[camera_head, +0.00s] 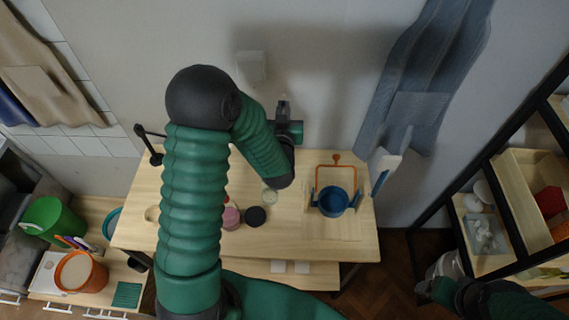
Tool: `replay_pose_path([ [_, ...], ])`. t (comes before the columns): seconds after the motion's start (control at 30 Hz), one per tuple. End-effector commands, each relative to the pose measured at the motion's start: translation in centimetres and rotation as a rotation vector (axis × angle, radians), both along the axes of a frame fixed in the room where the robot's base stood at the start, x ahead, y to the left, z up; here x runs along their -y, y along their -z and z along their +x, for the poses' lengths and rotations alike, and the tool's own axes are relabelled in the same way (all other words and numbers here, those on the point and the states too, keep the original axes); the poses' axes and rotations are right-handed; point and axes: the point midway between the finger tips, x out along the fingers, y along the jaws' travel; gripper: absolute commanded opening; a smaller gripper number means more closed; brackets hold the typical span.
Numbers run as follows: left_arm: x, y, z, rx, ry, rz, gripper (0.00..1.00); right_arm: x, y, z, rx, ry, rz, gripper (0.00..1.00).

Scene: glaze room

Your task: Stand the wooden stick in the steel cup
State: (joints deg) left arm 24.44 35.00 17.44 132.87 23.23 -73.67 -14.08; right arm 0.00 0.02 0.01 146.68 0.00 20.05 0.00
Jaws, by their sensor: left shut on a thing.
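My left arm rises over the left part of the wooden table (290,238) and bends down to the right. Its gripper (286,112) is beyond the wrist, near the wall behind the table. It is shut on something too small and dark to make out. I cannot pick out the wooden stick or the steel cup; my left arm covers part of the table. My right gripper (428,288) is low at the right, off the table's right side, and its jaws are unclear.
A blue pot (333,201) with an orange frame (337,160) stands on the table's right. A black round thing (255,216), a pink one (231,217) and a pale jar (269,196) sit mid-table. A black-framed shelf (484,162) stands right; green (48,218) and orange (80,271) buckets stand left.

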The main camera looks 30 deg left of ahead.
Motion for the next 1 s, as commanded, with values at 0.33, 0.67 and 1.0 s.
replay_pose_path([
  [0.33,0.0,6.7,0.1,-0.009,-0.001,0.004,0.0,0.0,2.8,0.0,0.0,0.0,0.0,0.74],
  [0.67,-0.1,12.6,0.0,-0.005,-0.002,0.004,0.0,0.0,2.0,0.0,0.0,0.0,0.0,0.74],
  [1.0,-0.1,14.2,0.1,0.0,0.0,0.008,0.0,0.0,2.0,0.0,0.0,0.0,0.0,0.74],
])
